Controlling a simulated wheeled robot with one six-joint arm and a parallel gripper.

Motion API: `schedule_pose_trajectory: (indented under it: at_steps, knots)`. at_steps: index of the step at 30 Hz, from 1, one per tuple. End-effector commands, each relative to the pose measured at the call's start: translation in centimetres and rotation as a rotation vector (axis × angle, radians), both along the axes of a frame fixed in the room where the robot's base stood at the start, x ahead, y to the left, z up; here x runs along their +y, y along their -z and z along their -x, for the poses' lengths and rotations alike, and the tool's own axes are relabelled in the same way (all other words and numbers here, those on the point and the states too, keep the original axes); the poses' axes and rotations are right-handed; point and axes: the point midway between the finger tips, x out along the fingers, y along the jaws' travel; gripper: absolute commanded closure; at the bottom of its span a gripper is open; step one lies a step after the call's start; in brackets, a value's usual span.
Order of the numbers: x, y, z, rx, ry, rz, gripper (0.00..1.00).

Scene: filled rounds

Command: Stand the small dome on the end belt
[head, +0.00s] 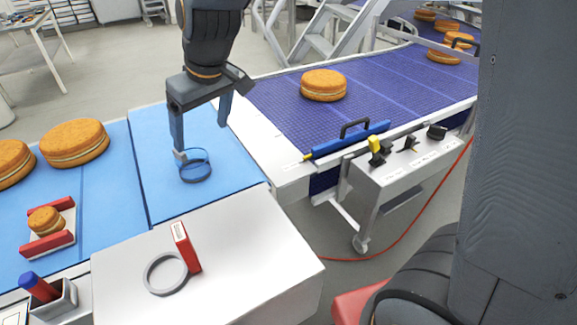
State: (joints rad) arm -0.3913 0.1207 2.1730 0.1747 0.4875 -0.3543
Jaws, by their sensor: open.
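A small round blue-tinted piece (196,175), which may be the small dome, stands on the light blue belt section (160,130). It looks see-through, with a ring at the base and another rim above; its exact shape is hard to tell. My gripper (203,132) points down over that belt, its jaws apart. The left fingertip appears close to the left upper edge of the piece; I cannot tell whether they touch. I see nothing held between the fingers. I cannot tell for sure which belt is the end belt.
A dark blue mesh belt (280,110) carries a round filled cake (323,85), with several more at its far end. A white box (240,235) in front bears a grey ring (150,288) and a red block (186,247). Large cakes (75,143) lie left; a small one (46,220) sits between red bars.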

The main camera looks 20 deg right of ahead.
Motion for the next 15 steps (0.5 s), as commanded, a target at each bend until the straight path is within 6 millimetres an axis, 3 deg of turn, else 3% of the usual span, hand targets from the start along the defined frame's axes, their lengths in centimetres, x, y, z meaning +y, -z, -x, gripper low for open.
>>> schedule_pose_trajectory:
  at_steps: [5,9,12,15]
  knots:
    - [-10.1,4.2,3.7,0.097,0.236,0.040,0.18]
    - [-17.2,7.4,8.7,0.182,0.435,0.065,0.18]
    - [-20.2,8.8,11.7,0.223,0.534,0.076,0.18]
    - [-21.4,9.6,13.4,0.246,0.587,0.080,0.18]
